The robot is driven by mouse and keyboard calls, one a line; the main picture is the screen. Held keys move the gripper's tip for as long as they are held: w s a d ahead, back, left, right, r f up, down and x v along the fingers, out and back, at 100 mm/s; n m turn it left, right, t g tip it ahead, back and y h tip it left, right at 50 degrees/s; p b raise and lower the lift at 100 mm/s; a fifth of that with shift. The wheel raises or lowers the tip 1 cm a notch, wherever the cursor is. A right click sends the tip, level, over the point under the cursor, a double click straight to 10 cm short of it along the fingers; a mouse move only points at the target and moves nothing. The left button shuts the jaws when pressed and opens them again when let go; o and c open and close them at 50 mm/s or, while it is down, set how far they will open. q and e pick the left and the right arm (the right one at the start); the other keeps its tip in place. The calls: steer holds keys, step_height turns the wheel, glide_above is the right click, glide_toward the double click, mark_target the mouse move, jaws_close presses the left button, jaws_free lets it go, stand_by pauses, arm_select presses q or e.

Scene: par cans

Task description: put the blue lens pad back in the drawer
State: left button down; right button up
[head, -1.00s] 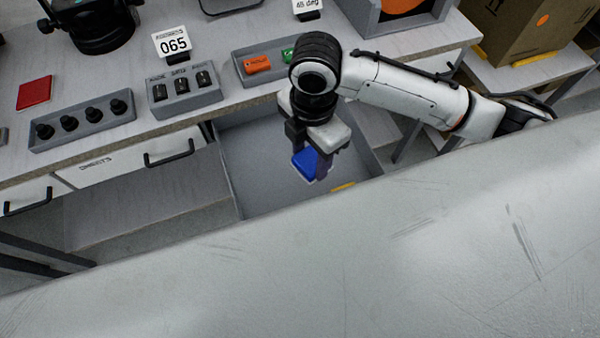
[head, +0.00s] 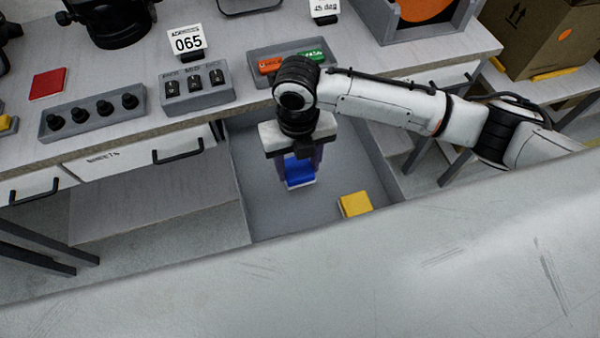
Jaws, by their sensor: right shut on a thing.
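The blue lens pad (head: 299,171) is between the fingers of my right gripper (head: 300,176), which is shut on it. The gripper points down over the open grey drawer (head: 262,212). I cannot tell whether the pad touches the drawer floor. A yellow pad (head: 355,204) lies in the drawer, to the right of the blue pad and nearer to me. My left gripper is not in view.
The bench top holds a red pad (head: 48,83), a tray of black knobs (head: 92,115), a switch box (head: 197,88) and a tray with orange and green pieces (head: 270,66). A shut drawer (head: 115,157) is to the left. A cardboard box (head: 540,40) stands at right.

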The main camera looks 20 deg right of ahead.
mark_target(298, 169)
steer(key=shift+f, duration=2.1)
steer(key=o, duration=1)
steer(key=shift+f, duration=0.1)
step_height(298, 169, up, 12)
steer(key=shift+r, duration=0.15)
